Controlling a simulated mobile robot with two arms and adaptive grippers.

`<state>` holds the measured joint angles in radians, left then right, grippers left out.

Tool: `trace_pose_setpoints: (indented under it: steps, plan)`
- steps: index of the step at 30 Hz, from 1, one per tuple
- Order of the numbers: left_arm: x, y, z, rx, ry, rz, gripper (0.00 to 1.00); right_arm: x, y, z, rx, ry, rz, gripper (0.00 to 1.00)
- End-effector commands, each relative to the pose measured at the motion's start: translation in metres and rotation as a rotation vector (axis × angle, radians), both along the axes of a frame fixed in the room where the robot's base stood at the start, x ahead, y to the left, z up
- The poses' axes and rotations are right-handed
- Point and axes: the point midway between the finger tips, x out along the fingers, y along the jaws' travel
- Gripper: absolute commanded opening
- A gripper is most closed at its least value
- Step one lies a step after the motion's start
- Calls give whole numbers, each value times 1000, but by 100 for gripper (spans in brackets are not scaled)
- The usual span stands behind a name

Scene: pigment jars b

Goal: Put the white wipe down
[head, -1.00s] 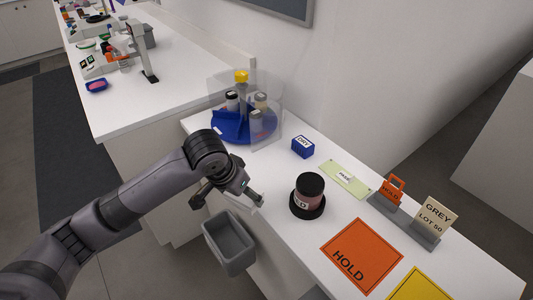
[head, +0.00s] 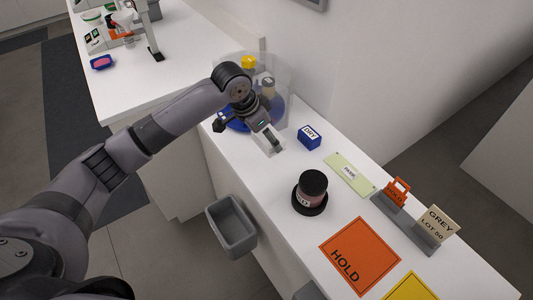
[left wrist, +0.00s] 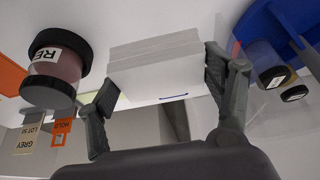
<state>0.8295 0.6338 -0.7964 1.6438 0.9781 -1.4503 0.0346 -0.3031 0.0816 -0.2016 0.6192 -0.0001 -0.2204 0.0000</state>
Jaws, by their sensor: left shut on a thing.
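The white wipe (left wrist: 155,65) is a folded, layered white block between the two fingers of my left gripper (left wrist: 160,88) in the left wrist view. A finger presses on each side of it. In the head view my left gripper (head: 272,142) is at the back of the white bench (head: 258,178), between the blue carousel and the blue DRY block. There the wipe is hard to tell from the white bench, and I cannot tell whether it touches the surface. My right gripper is not in view.
The blue DRY block (head: 309,137) is close right of the gripper. The blue carousel (head: 235,125) with jars and a clear shield is behind it. A dark-lidded jar (head: 311,188), orange HOLD mat (head: 360,255) and label stands are further right. A grey bin (head: 232,226) hangs at the front edge.

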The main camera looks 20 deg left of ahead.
Motion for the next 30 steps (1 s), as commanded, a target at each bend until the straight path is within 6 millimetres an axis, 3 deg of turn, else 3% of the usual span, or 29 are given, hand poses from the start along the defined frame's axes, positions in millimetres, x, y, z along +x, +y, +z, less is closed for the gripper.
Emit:
trace_pose_setpoints:
  steps: [4, 18, 30]
  plan:
    - [-1, 0, -31, 1, 3, 1, 55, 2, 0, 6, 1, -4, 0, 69]
    - [0, 0, -85, 0, 2, 1, 55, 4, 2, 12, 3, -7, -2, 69]
    - [0, 0, -92, 0, 0, 0, 55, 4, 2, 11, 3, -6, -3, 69]
